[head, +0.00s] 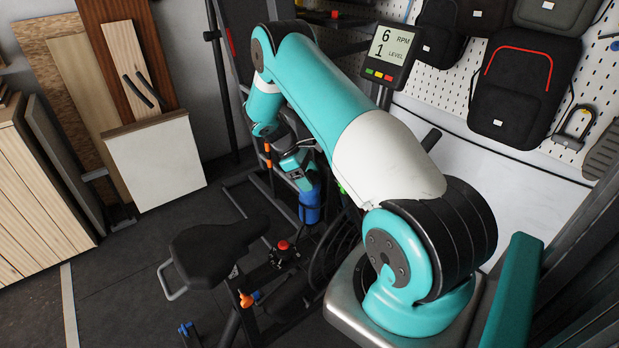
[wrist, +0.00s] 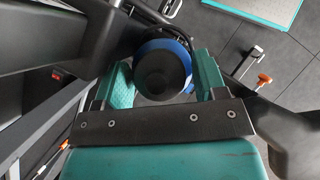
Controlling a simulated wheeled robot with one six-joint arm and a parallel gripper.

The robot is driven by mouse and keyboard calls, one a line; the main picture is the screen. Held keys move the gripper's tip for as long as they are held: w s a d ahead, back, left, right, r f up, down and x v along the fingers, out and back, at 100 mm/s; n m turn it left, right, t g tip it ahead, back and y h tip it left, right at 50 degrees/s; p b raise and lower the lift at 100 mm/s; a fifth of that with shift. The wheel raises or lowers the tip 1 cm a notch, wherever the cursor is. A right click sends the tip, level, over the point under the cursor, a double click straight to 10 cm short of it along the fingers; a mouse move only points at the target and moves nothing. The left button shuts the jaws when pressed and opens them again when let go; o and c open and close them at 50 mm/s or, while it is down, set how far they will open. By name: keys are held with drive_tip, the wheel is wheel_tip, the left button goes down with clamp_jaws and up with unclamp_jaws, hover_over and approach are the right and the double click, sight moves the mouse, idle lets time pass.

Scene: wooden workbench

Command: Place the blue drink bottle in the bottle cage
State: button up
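The blue drink bottle (head: 310,207) is upright beside the exercise bike's frame in the head view. In the wrist view I look down on its dark cap and blue shoulder (wrist: 183,66). My gripper (head: 305,184) is at the bottle's upper part. In the wrist view its two teal fingers (wrist: 164,76) lie close against both sides of the bottle, shut on it. I cannot make out the bottle cage; the bottle, my gripper and the frame may hide it. The bottle's lower end is hard to see against the dark bike parts.
The exercise bike's black saddle (head: 215,248) and red knob (head: 284,245) are in front and left of the bottle. A display (head: 389,53) stands behind. Dark frame bars (wrist: 42,45) run close on the left in the wrist view. Open floor (head: 120,275) lies at the left.

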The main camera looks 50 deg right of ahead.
drive_tip(key=shift+d+r, duration=0.25)
drive_tip(key=shift+r, duration=0.1)
drive_tip(key=v, duration=1.1)
drive_tip(key=s+a+r+n+t, duration=0.1)
drive_tip(key=a+r+t, duration=0.2)
drive_tip(key=a+r, duration=0.55)
drive_tip(key=s+a+r+n+t, duration=0.15)
drive_tip(key=a+r, duration=0.35)
drive_tip(key=a, duration=0.6)
drive_tip(key=s+a+r+y, duration=0.2)
drive_tip(key=s+a+y, duration=0.1)
drive_tip(key=s+a, duration=0.7)
drive_tip(key=s+a+r+t+y, duration=0.1)
drive_tip(key=s+a+r+y, duration=0.2)
drive_tip(key=s+a, duration=0.6)
drive_tip(key=s, duration=0.5)
drive_tip(key=shift+a+y, duration=0.4)
drive_tip(key=shift+w+r+t, duration=0.1)
drive_tip(key=shift+t, duration=0.15)
